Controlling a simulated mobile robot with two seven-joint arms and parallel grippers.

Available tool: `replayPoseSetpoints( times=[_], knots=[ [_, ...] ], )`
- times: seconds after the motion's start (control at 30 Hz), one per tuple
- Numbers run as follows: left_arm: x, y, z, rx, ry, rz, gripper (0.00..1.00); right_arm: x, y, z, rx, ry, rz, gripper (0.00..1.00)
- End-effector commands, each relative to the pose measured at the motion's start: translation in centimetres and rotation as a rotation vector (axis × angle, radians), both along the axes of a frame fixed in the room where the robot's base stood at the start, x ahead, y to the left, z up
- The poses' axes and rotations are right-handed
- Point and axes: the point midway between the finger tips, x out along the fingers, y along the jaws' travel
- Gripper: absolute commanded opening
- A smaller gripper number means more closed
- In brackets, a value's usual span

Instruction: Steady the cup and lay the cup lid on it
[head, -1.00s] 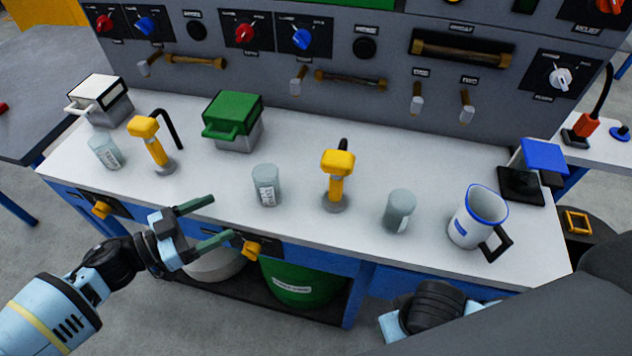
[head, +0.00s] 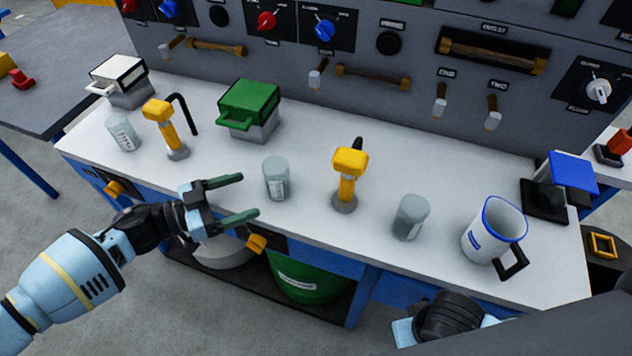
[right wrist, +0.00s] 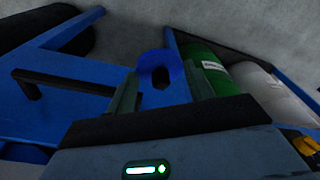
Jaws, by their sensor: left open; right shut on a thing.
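A grey-green translucent cup (head: 277,180) with a pale label stands upright on the white counter, left of the middle. My left gripper (head: 250,196) is open and empty in front of it, fingers pointing toward it, apart from it. Two similar cups stand at the far left (head: 123,133) and right of the middle (head: 410,218). In the right wrist view my right gripper (right wrist: 160,88) is shut on a blue piece (right wrist: 153,62) with a dark opening, apparently the cup lid. In the head view the right fingers and this piece are hidden behind my arm.
Yellow-topped taps (head: 348,170) (head: 165,125), a green-lidded box (head: 248,100), a white-lidded box (head: 118,75) and a blue-rimmed white jug (head: 490,235) stand on the counter. A blue-and-black stand (head: 568,175) is at its right end.

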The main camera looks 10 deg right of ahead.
Motion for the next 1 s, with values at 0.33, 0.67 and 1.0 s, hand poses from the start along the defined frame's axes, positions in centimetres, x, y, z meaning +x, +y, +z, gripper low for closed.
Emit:
replayPoseSetpoints(
  times=[0.33, 0.67, 1.0],
  knots=[
    [1.3, -4.4, -0.5, -0.001, 0.0, -0.001, 0.8, -0.5, 0.0, -1.5, 0.0, 0.016, 0.0, 0.31],
    [2.2, -7.0, -0.7, -0.001, -0.001, 0.0, 0.8, -0.4, 0.0, -1.2, 0.0, 0.013, 0.0, 0.31],
    [2.3, -7.3, -0.7, 0.001, -0.002, 0.0, 0.8, -0.4, 0.0, -1.2, 0.0, 0.013, 0.0, 0.31]
  ],
)
